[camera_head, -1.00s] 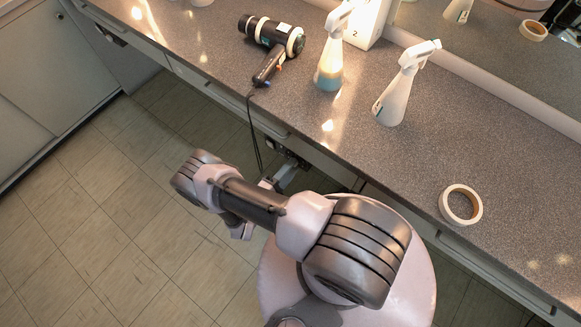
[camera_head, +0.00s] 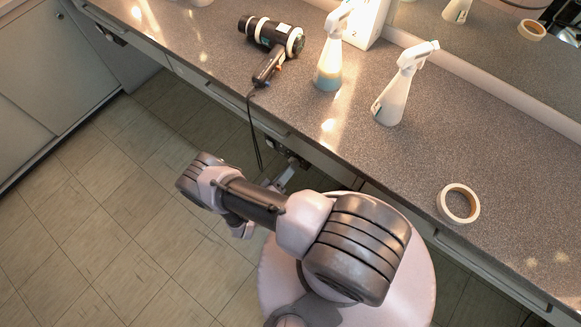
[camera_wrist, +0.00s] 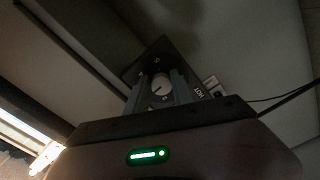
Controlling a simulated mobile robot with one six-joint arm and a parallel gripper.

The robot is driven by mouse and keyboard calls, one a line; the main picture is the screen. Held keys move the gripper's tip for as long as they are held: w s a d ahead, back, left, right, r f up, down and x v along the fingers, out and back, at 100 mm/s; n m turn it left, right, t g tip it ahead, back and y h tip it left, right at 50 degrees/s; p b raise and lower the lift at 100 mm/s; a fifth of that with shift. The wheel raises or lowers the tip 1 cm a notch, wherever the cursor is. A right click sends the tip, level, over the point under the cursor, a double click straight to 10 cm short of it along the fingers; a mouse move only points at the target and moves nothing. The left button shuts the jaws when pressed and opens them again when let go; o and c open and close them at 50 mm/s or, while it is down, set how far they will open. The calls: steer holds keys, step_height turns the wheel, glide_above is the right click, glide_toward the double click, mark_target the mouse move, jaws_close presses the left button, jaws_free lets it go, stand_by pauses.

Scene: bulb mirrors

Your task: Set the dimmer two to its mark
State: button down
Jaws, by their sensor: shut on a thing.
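In the wrist view, a dark dimmer box (camera_wrist: 148,66) with a round pale grey knob (camera_wrist: 160,88) sits just beyond my gripper (camera_wrist: 162,83). My fingers stand on either side of the knob and are shut on it. In the head view, my gripper (camera_head: 287,178) reaches under the front edge of the counter (camera_head: 480,150); the knob is hidden there.
A black hair dryer (camera_head: 272,38), two spray bottles (camera_head: 331,62) (camera_head: 395,95), a white box (camera_head: 365,25) marked 2 and a tape roll (camera_head: 458,204) stand on the counter. A cable (camera_head: 253,130) hangs off its edge left of my gripper. The tiled floor is clear at left.

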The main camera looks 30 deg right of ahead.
stand_by(0.4)
steer(key=c, duration=1.1)
jaws_free()
steer(key=p+v, duration=0.1)
steer(key=v, duration=1.6)
steer(key=shift+a+p, duration=0.25)
steer(key=shift+p, duration=0.05)
steer(key=shift+r, duration=0.1)
